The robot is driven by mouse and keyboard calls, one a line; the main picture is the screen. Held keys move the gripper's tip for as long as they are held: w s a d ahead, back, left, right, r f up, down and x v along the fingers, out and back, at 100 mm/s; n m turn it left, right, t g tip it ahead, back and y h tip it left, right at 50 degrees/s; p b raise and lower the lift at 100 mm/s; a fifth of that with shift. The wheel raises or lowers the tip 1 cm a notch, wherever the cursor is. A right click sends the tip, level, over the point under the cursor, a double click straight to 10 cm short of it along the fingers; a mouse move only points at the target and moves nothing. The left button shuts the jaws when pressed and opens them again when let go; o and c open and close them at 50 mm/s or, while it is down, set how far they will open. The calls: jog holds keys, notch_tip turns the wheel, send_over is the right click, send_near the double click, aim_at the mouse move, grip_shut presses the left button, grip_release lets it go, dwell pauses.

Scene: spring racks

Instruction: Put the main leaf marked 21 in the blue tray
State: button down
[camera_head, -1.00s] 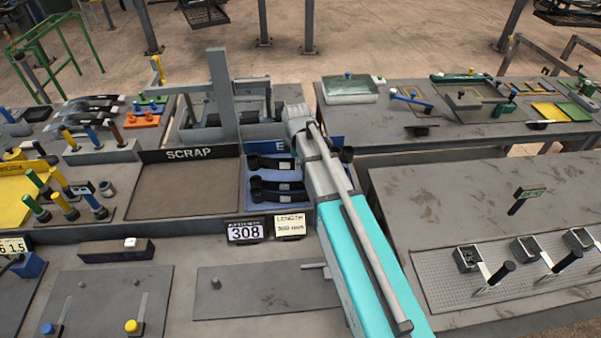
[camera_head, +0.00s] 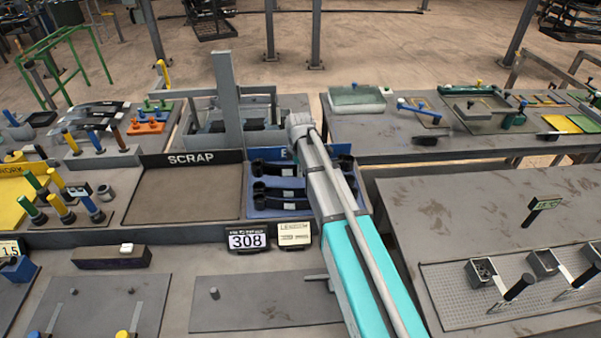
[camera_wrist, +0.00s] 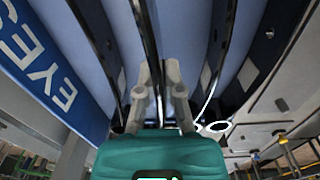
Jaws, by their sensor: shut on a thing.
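The blue tray (camera_head: 252,207) lies in the middle of the bench, right of the scrap bay, with a blue sign behind it. Several dark leaves (camera_head: 280,186) with rolled ends lie in it, partly behind my arm. In the wrist view the sign (camera_wrist: 40,62) reads EYES and pale blue surface shows between dark strips. My gripper (camera_wrist: 162,68) is shut on a thin dark leaf (camera_wrist: 149,35), seen edge-on between its fingers, over the tray. My arm hides the gripper in the head view. No 21 mark is readable, and I cannot tell whether the leaf touches the tray.
The grey scrap bay (camera_head: 185,198) is empty. A grey upright post (camera_head: 227,100) stands behind the sign. A 308 display (camera_head: 247,239) and a length card (camera_head: 293,234) stand in front of the tray. Another bench with levers (camera_head: 510,285) is at the right.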

aim_at(299, 184)
jog(key=shift+w+f+b, duration=0.45)
jog(key=shift+f+b, duration=0.15)
jog(key=shift+b, duration=0.05)
jog(key=shift+f+b, duration=1.4)
jog(key=shift+f, duration=0.1)
jog(key=c, duration=0.8)
grip_release()
jog(key=shift+s, duration=0.1)
notch_tip(299, 184, up, 12)
jog(key=p, duration=1.2)
jog(key=shift+s+a, duration=0.1)
jog(key=shift+s, duration=0.05)
jog(key=shift+r, duration=0.2)
